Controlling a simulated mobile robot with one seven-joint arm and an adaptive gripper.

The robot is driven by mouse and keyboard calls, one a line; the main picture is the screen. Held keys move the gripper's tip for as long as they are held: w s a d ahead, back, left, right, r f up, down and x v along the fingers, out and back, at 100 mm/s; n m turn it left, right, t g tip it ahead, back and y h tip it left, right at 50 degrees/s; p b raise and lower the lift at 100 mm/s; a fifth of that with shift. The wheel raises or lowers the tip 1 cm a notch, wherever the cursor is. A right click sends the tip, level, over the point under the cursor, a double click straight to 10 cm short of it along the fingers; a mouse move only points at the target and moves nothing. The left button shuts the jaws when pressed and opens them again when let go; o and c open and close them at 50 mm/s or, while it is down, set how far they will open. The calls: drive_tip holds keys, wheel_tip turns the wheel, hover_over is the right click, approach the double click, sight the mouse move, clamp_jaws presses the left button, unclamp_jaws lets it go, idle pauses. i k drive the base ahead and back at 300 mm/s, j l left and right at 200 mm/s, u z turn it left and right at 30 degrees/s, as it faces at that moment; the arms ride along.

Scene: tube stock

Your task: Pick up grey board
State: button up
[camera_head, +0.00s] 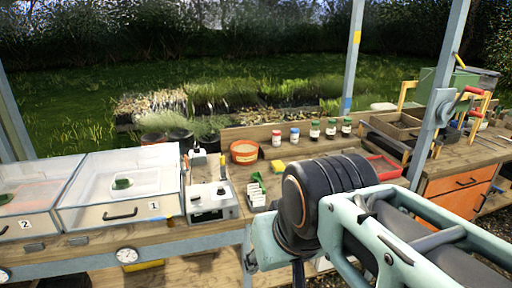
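I cannot pick out a grey board for certain in the head view. My arm, with a black ribbed joint and pale green links, fills the lower right and hides part of the bench behind it. The end of my arm, my gripper (275,262), shows only in part at the bottom, over the front edge of the bench. Its fingers are not clear enough to tell whether they are open or shut, and I see nothing held in it.
Two clear-lidded boxes (118,190) stand on the bench (290,152) at left. A grey-white device (211,203), a terracotta pot (244,152), a small white rack (257,190) and several small jars (314,130) stand mid-bench. A red tray (383,166) and metal posts (352,60) are at right.

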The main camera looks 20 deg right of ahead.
sight(343, 151)
drive_tip(key=z, duration=1.4)
drive_tip(key=u, duration=0.3)
drive_tip(key=i+l+u, duration=0.2)
drive_tip(key=u, duration=0.15)
drive_tip(key=i+l+u, duration=0.65)
drive_tip(key=i+l, duration=0.15)
drive_tip(key=l, duration=0.2)
drive_tip(key=i+l, duration=0.2)
drive_tip(key=l, duration=0.15)
drive_tip(key=i+l+u, duration=0.1)
drive_tip(key=l, duration=0.25)
drive_tip(key=i+l, duration=0.3)
drive_tip(key=i+l+u, duration=0.1)
drive_tip(key=l, duration=0.3)
drive_tip(key=i+u, duration=0.2)
drive_tip(key=k, duration=0.05)
